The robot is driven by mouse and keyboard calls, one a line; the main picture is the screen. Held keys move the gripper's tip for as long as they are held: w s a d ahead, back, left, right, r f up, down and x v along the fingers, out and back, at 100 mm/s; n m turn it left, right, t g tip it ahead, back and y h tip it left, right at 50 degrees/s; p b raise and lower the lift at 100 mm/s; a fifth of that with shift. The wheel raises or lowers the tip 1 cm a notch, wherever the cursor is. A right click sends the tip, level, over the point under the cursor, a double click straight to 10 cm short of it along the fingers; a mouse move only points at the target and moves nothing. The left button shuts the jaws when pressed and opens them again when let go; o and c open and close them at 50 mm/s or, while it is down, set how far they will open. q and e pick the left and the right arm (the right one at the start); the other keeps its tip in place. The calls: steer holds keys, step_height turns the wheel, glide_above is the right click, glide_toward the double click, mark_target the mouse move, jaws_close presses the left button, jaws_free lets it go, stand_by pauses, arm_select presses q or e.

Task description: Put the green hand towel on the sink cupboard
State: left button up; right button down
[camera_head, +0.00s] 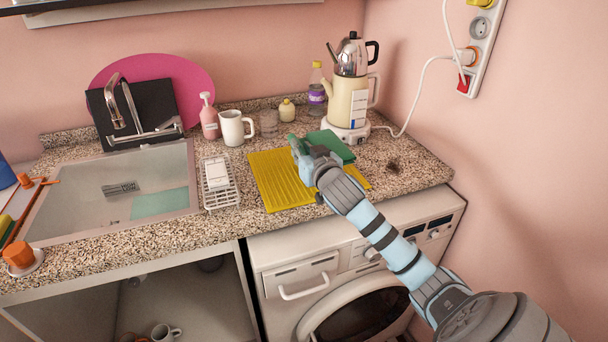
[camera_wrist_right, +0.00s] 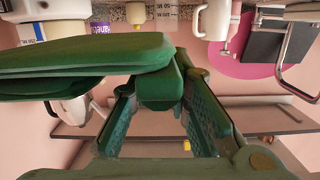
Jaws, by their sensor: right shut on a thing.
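The green hand towel (camera_head: 338,146) is folded and shows over the back right part of the yellow ribbed mat on the counter. My right gripper (camera_head: 302,150) is shut on the towel's edge, which also shows between the fingers in the right wrist view (camera_wrist_right: 160,92). The folded towel (camera_wrist_right: 85,55) sticks out to the left there. I cannot tell whether it touches the mat. The sink cupboard (camera_head: 130,240) stands at the left, with a speckled top, an inset sink and an open front below. My left gripper is not in view.
The yellow mat (camera_head: 270,180) lies above the washing machine (camera_head: 300,275). A white rack (camera_head: 219,183) lies beside the sink (camera_head: 120,195). A white mug (camera_head: 235,128), a pink bottle (camera_head: 209,118) and a kettle set (camera_head: 348,100) stand behind. The counter's right end is mostly clear.

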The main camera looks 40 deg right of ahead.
step_height(320, 180, down, 6)
steer(key=shift+a+r+b, duration=0.1)
steer(key=shift+r+b, duration=0.15)
steer(key=shift+b, duration=0.55)
steer(key=shift+f, duration=0.35)
steer(key=shift+f, duration=0.1)
steer(key=c, duration=1.5)
jaws_free()
